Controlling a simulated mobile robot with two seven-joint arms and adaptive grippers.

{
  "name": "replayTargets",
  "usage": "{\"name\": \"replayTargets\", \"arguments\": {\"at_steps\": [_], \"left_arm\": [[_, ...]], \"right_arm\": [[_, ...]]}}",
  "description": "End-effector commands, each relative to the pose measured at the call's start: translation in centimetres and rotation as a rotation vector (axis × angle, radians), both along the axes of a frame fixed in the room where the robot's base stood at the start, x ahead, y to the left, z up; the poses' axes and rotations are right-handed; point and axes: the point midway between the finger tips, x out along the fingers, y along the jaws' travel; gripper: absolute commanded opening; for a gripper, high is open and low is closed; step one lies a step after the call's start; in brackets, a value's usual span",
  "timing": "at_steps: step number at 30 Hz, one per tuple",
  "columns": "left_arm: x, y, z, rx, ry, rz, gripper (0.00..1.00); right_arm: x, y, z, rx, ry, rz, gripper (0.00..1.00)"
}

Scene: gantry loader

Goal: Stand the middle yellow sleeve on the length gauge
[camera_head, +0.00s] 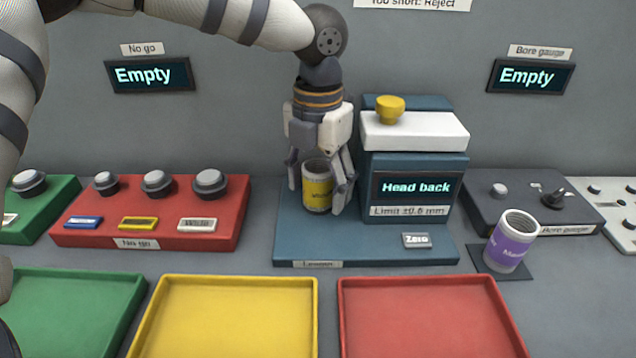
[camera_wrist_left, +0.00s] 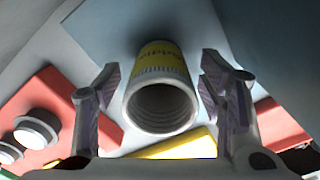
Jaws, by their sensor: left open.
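The yellow sleeve (camera_head: 317,190) stands upright on the blue base of the length gauge (camera_head: 290,240), left of the gauge's display. My left gripper (camera_head: 322,192) is above and around it, with fingers on either side. In the left wrist view the sleeve (camera_wrist_left: 160,92) shows its open threaded end between the two spread fingertips (camera_wrist_left: 160,85), with a gap on each side. The gripper is open. The gauge display reads "Head back". My right gripper is not in view.
A purple-labelled sleeve (camera_head: 511,241) stands on a dark pad by the bore gauge (camera_head: 535,205). A red no-go block (camera_head: 150,233) with knobs is at left. Green (camera_head: 75,278), yellow (camera_head: 235,280) and red (camera_head: 430,282) trays lie in front, looking empty.

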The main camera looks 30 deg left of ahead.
Motion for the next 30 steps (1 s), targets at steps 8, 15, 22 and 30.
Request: {"name": "replayTargets", "arguments": {"at_steps": [8,15,22,30], "left_arm": [[0.1,-0.1,6.6,-0.002,-0.009,0.002,0.63],[0.1,-0.1,11.2,-0.002,-0.005,0.001,0.63],[0.0,-0.1,11.9,-0.001,-0.003,-0.001,0.63],[0.0,-0.1,11.9,-0.001,-0.003,0.000,0.63]], "right_arm": [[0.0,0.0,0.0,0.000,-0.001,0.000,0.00],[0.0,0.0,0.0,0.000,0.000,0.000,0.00],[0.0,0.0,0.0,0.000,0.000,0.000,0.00],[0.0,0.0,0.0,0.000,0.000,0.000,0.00]]}}
